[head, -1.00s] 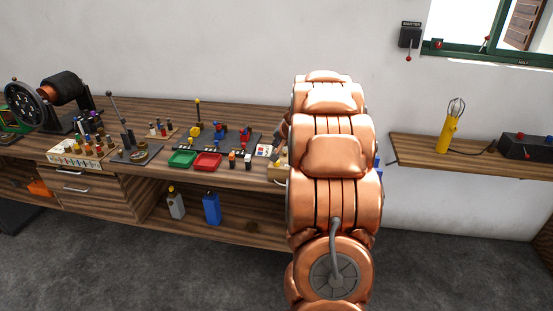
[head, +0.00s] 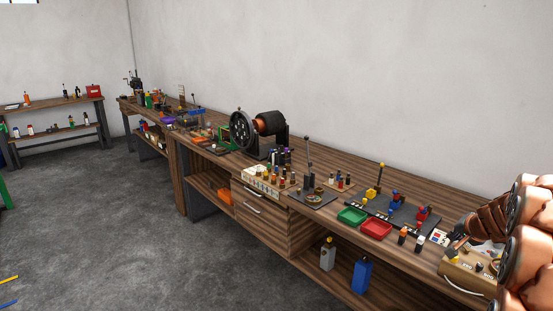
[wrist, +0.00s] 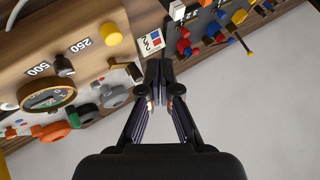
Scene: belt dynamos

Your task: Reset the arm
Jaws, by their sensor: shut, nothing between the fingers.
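My gripper (wrist: 160,82) shows in the wrist view, its two dark fingers together and nothing between them. It is above the workbench, near a small white card (wrist: 150,42) with red and blue marks. A wooden panel (wrist: 70,50) with a round dial and the numbers 250 and 500 lies to its left. In the head view my copper arm is at the right edge.
The long wooden workbench (head: 290,215) carries a dynamo (head: 258,128), a green tray (head: 352,216), a red tray (head: 376,229) and a wooden meter box (head: 468,272). A blue bottle (head: 361,276) stands on the lower shelf. The grey floor (head: 110,210) at left is mostly clear.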

